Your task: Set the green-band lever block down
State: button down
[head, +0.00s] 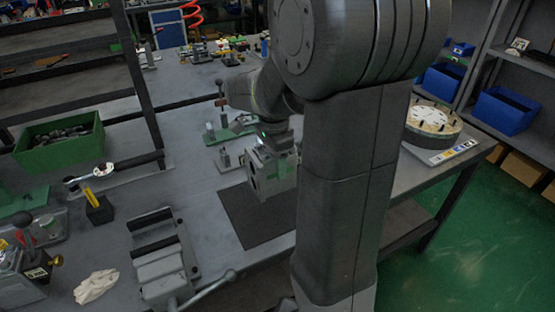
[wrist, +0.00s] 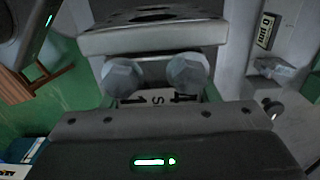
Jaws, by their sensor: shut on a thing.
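My gripper (head: 274,146) is shut on a grey metal block (head: 271,176), held above a dark mat (head: 252,218) on the grey bench. The block looks slightly tilted in the head view, and I cannot tell whether it touches the mat.
A clamp-like fixture (head: 165,262) with a long handle stands left of the mat, near a white cloth (head: 96,286). A black block with a yellow top (head: 98,208) and a green bin (head: 60,142) stand farther left. A round plate (head: 432,120) lies at right.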

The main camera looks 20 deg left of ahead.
jog(key=shift+f, duration=2.65)
jog(key=c, duration=0.5)
grip_release()
jog(key=shift+f+b, duration=0.2)
jog(key=shift+b, duration=0.1)
jog(key=shift+r, duration=0.1)
notch_tip(320, 180, up, 12)
jog(key=shift+r+p, duration=0.1)
jog(key=shift+p, duration=0.6)
